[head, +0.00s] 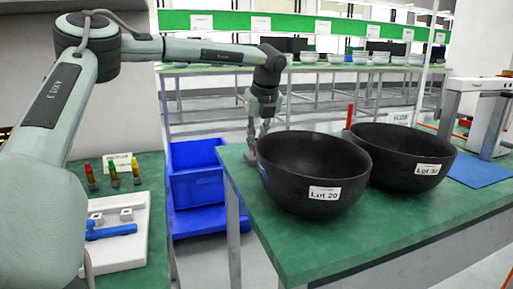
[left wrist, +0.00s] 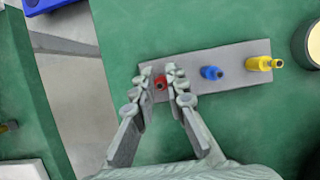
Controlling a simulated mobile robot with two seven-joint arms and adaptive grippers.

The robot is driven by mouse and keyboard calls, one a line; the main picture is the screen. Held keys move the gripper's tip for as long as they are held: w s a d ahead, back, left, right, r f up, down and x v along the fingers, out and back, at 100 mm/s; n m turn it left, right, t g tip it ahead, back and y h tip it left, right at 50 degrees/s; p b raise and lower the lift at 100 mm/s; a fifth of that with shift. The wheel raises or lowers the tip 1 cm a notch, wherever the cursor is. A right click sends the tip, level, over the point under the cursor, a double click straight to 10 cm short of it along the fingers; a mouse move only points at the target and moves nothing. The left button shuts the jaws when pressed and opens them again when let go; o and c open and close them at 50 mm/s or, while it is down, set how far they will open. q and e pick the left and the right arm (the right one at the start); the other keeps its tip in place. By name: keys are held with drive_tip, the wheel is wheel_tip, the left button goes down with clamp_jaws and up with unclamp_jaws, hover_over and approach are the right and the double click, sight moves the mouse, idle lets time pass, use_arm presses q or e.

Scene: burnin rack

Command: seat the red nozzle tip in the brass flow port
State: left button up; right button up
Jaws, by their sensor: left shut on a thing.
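My left gripper (head: 258,138) reaches down at the left edge of the right-hand green table, beside the black bowl marked Lot 20. In the left wrist view its fingers (left wrist: 160,78) are closed around the red nozzle tip (left wrist: 160,83). The red tip is in line with a blue piece (left wrist: 211,73) and a yellow piece (left wrist: 263,63) on a grey plate (left wrist: 236,62). I cannot tell whether the red tip touches the plate. The bowl hides most of the plate in the head view. I cannot make out the brass flow port. My right gripper is not in view.
The black bowl Lot 20 (head: 300,192) stands close right of the gripper, with a second black bowl (head: 408,172) beyond. A red upright piece (head: 350,116) shows behind them. Blue bins (head: 197,190) stand between the tables. The left table holds a white tray (head: 130,250).

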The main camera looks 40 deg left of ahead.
use_arm(q)
drive_tip(key=shift+r, duration=0.55)
drive_tip(key=r, duration=0.2)
drive_tip(key=s+r, duration=0.1)
drive_tip(key=shift+a+r, duration=0.1)
drive_tip(key=shift+r, duration=0.3)
drive_tip(key=s+a+r, duration=0.1)
drive_tip(key=s+r, duration=0.2)
drive_tip(key=s, duration=0.2)
drive_tip(key=s+a+r+b, duration=0.1)
drive_tip(key=s+r, duration=0.2)
drive_tip(key=s, duration=0.2)
drive_tip(key=shift+s, duration=0.25)
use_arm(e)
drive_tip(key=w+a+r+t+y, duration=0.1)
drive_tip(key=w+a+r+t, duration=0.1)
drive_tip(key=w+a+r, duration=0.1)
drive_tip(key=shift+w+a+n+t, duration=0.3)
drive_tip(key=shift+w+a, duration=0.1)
